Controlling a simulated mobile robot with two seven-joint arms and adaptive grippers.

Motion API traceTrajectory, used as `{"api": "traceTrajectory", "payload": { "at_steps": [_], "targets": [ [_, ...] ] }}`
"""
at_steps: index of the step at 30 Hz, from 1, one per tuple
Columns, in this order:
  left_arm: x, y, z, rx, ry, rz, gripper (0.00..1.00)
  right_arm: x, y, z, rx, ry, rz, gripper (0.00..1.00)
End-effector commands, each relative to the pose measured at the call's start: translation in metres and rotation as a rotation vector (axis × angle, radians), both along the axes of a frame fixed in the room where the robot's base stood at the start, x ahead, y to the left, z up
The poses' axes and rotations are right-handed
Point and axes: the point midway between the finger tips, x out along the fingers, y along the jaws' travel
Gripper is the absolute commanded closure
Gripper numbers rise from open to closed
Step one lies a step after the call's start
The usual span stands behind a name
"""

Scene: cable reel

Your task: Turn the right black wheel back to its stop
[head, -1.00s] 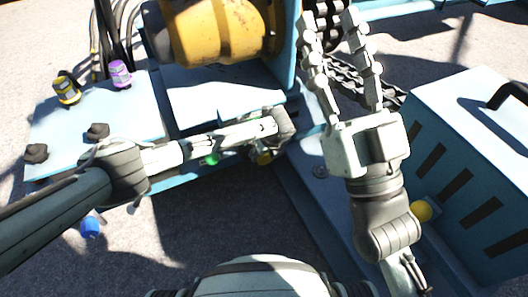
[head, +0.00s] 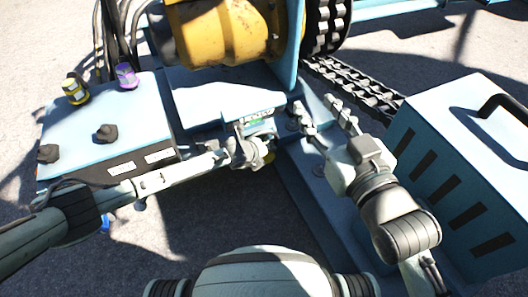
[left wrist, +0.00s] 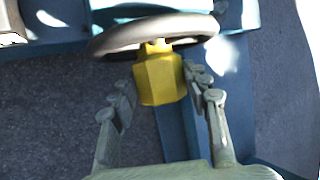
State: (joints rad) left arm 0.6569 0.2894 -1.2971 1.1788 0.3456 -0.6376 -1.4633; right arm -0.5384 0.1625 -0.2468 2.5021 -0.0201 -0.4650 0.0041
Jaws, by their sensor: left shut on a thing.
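In the head view my left gripper (head: 252,140) is at the front edge of the machine, and the wheel is mostly hidden there. Two black knobs, a right one (head: 106,133) and a left one (head: 48,153), stand on the pale blue panel, away from both grippers. My right gripper (head: 317,110) is open and empty, right of the left one.
A yellow drum (head: 215,35) stands behind, with a black chain (head: 355,88) to its right. A blue slotted box (head: 455,135) with a black handle is close to my right arm. Yellow-capped (head: 76,90) and purple-capped (head: 126,76) fittings stand on the panel.

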Motion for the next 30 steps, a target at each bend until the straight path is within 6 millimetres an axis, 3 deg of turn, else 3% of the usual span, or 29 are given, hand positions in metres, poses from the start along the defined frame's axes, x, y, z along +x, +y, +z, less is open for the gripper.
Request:
{"api": "traceTrajectory", "payload": {
  "at_steps": [20,21,25,30],
  "targets": [
    [0.001,0.0006,0.0006,-0.061,-0.026,0.002,1.0,0.0,0.0024,0.0058,0.012,-0.025,0.005,0.6],
    [0.0011,0.0005,0.0007,-0.061,-0.026,0.002,0.49,-0.0001,0.0025,0.0059,0.012,-0.025,0.005,0.6],
    [0.0008,0.0005,0.0003,-0.06,-0.025,0.001,0.33,0.0,0.0025,0.0061,0.011,-0.026,0.005,0.6],
    [0.0003,0.0006,-0.0001,-0.059,-0.025,0.001,0.33,-0.0001,0.0026,0.0062,0.011,-0.026,0.005,0.6]
  ]
}}
